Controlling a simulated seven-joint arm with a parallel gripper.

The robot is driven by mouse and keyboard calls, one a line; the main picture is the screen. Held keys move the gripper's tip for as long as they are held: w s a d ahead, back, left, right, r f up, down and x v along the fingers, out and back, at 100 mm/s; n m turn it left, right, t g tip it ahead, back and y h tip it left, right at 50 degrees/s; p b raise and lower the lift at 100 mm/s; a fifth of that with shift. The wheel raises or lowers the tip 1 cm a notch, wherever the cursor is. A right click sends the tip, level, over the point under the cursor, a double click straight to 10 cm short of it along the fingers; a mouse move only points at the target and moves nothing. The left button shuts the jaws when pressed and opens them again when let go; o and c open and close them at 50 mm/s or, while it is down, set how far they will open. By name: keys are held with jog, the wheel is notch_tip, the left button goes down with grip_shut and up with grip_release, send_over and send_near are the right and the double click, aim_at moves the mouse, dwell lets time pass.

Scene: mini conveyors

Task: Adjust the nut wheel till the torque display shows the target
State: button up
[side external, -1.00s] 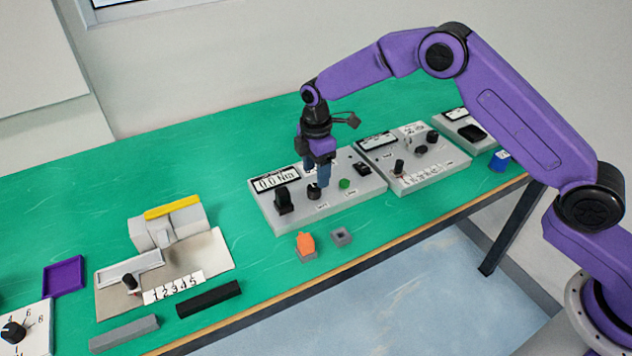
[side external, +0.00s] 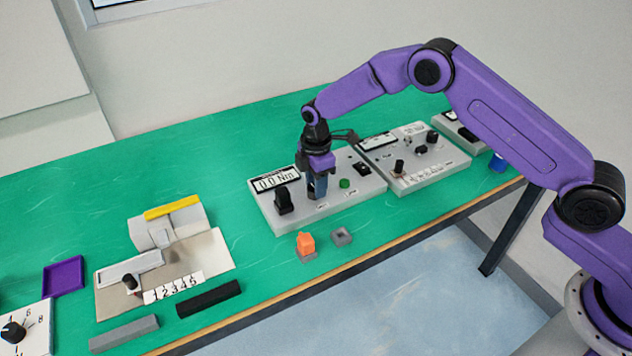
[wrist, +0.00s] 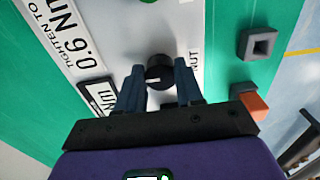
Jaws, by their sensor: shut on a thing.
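The nut wheel (wrist: 158,74) is a small black knob with a white mark, between my two fingertips in the wrist view. My gripper (side external: 317,192) points down at the grey torque panel (side external: 350,202), shut on the wheel; its fingers mostly hide the wheel in the side view. The torque display (side external: 275,180) at the panel's back left appears to read 0.0 Nm. In the wrist view the display (wrist: 100,95) is partly hidden behind a finger. A printed sign (wrist: 65,40) says TIGHTEN TO, with a value that looks like 0.6 Nm.
On the same panel are a black switch (side external: 283,202), a green button (side external: 345,184) and a black rocker (side external: 362,169). An orange piece (side external: 306,243) and a grey square socket (side external: 341,236) sit in front. Another panel (side external: 420,165) stands close on the right. Green table is clear behind.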

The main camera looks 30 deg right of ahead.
jog(key=shift+m, duration=0.3)
jog(key=m, duration=0.5)
jog(key=shift+s, duration=0.1)
jog(key=m, duration=0.6)
jog(key=shift+s+a+m, duration=0.1)
jog(key=shift+a+m, duration=0.05)
jog(key=shift+m, duration=0.15)
jog(key=m, duration=0.5)
jog(key=shift+a, duration=0.1)
jog(key=m, duration=0.6)
jog(key=shift+a+r, duration=0.1)
jog(key=shift+m, duration=0.4)
jog(key=o, duration=1)
jog(key=shift+o, duration=0.2)
